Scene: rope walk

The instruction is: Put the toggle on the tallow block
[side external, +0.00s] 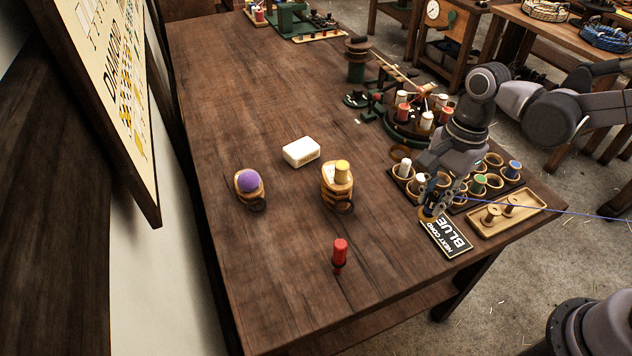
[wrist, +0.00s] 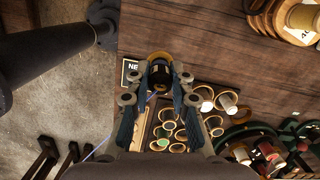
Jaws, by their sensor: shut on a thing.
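The white tallow block (side external: 301,152) lies on the middle of the table, with nothing on top. My gripper (side external: 428,212) is low over the table's right side, by the "NEXT CORD BLUE" sign. It is shut on a dark, bobbin-like thing with a tan rim, seen between the fingers in the wrist view (wrist: 159,76). A thin blue cord runs off to the right from near my gripper. I cannot tell whether the held thing is the toggle. A red upright piece (side external: 340,252) with a dark base stands near the front.
A rack of cups with coloured bobbins (side external: 479,184) and a wooden tray (side external: 507,212) are beside my gripper. A yellow-topped wooden holder (side external: 337,197) and a purple-topped holder (side external: 249,182) stand left. A round bobbin stand (side external: 408,126) is behind.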

